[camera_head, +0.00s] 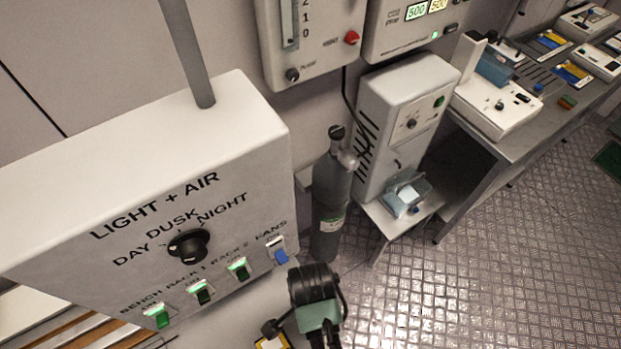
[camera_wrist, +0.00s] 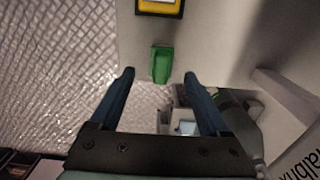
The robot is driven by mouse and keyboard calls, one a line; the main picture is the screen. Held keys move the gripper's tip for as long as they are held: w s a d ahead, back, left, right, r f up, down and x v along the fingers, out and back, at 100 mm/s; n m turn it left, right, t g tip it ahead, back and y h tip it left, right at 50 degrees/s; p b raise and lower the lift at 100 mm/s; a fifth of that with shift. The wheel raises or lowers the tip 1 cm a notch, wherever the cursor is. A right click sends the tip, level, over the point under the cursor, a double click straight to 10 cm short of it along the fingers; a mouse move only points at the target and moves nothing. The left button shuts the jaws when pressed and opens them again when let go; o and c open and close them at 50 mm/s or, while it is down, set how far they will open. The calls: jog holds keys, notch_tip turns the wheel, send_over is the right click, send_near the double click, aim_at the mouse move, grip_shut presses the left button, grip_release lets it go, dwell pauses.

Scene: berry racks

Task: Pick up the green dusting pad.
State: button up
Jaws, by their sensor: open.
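A small green block that looks like the green dusting pad (camera_wrist: 161,65) lies on a pale surface (camera_wrist: 215,50), close to its near edge in the wrist view. My gripper (camera_wrist: 159,75) is open and empty, its two dark blue fingers spread wide. The pad shows between and just beyond the fingertips, apart from both. How high the fingers are above it I cannot tell. In the head view I see my dark wrist at the bottom middle, but I cannot make out the fingertips or the pad there.
A yellow-framed item (camera_wrist: 160,6) lies beyond the pad. The LIGHT + AIR switch box (camera_head: 170,190) is on the left. The metal floor (camera_head: 480,270) is open.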

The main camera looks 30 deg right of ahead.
jog(key=shift+w+f+p, duration=0.1)
jog(key=shift+f+p, duration=0.25)
jog(key=shift+f, duration=2.15)
grip_shut()
